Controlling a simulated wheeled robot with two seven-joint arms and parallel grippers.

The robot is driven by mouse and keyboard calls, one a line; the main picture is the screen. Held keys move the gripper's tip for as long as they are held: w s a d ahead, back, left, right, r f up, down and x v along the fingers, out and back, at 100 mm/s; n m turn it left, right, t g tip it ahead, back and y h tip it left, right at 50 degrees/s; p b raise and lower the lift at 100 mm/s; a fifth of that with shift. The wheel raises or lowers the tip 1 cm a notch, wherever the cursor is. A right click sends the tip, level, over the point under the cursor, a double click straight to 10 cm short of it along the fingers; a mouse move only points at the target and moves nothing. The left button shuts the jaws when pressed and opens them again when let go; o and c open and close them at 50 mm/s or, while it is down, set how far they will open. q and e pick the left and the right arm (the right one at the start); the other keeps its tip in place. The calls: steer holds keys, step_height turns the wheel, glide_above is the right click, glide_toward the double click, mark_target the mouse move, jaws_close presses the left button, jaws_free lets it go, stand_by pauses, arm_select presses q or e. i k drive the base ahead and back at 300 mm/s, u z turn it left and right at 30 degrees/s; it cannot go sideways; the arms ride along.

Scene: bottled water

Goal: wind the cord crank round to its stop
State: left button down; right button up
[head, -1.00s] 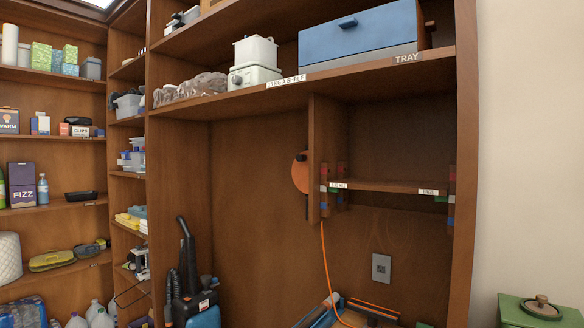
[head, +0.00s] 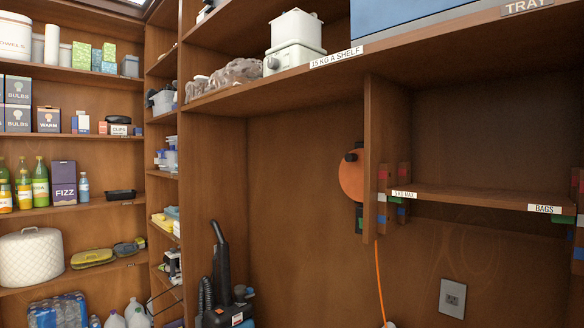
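The cord crank shows as an orange disc (head: 351,178) on the left face of the upright divider (head: 373,165), partly hidden behind that divider's edge. A dark knob (head: 351,156) sits near the top of the disc. An orange cord (head: 379,280) hangs down below the disc and runs out of the bottom of the view. Neither of my grippers is in the head view.
A small shelf (head: 470,198) labelled BAGS joins the divider on the right. A long shelf (head: 420,62) with a white cooker (head: 295,45) runs above. A vacuum cleaner (head: 222,275) stands lower left. The back panel left of the disc is clear.

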mark_target(352, 170)
steer(key=u, duration=0.15)
steer(key=i, duration=0.85)
steer(key=z, duration=0.85)
steer(key=i, duration=0.6)
steer(key=z, duration=0.6)
